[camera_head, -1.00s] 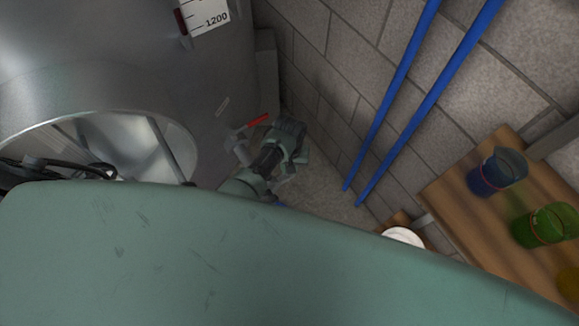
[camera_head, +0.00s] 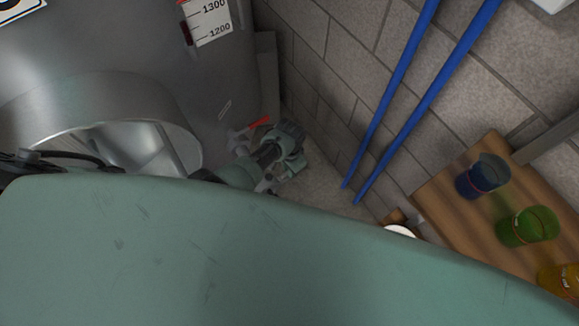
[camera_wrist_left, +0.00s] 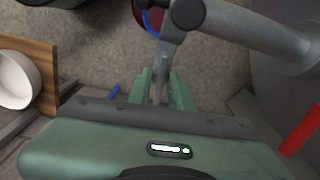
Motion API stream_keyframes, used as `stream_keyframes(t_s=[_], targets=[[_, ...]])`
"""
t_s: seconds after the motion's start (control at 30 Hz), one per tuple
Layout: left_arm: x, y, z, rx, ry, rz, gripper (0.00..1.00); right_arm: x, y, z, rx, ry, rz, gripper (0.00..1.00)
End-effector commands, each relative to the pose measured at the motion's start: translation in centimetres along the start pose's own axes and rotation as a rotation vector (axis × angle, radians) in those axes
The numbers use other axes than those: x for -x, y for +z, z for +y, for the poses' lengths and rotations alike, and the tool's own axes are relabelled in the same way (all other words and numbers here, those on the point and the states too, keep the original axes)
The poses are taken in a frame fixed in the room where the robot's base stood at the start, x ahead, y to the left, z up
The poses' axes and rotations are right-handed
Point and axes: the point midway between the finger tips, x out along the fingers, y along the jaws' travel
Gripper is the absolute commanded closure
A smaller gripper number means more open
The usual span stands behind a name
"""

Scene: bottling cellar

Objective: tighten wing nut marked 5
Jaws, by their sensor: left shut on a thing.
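My left gripper (camera_head: 287,160) is low beside the steel tank (camera_head: 130,55) in the head view. In the left wrist view its two green fingers (camera_wrist_left: 164,88) are shut on a narrow grey metal piece (camera_wrist_left: 163,62). That piece joins a thick grey bar (camera_wrist_left: 245,30) with a rounded end, which runs in from the right. I cannot read a 5 or any other mark on the held piece, and I cannot tell whether it is the wing nut. My right gripper is not in view.
A red handle (camera_head: 260,121) is close to the left gripper, by the tank's round opening (camera_head: 120,145). Blue pipes (camera_head: 405,100) run along the block wall. A wooden shelf (camera_head: 445,190) holds blue (camera_head: 483,176), green (camera_head: 528,226) and yellow cups (camera_head: 562,281).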

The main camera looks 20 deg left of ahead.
Motion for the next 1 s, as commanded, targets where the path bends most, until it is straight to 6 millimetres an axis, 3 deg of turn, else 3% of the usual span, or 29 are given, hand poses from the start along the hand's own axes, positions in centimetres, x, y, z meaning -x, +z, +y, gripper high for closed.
stream_keyframes(t_s=[0.3, 0.77, 0.8, 0.87, 1.0], targets=[[0.04, -0.04, -0.07, -0.098, -0.001, 0.001, 1.0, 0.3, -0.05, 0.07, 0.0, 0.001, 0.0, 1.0], [0.02, -0.04, -0.06, -0.111, -0.001, 0.001, 1.0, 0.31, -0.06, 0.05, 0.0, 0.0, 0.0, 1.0], [0.02, -0.04, -0.06, -0.111, -0.001, 0.001, 0.77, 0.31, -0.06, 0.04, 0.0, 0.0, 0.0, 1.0], [0.02, -0.04, -0.06, -0.111, -0.001, 0.001, 0.61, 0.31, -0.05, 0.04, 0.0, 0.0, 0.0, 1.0], [0.02, -0.03, -0.05, -0.11, -0.001, 0.001, 0.58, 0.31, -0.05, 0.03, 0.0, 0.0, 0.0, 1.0]])
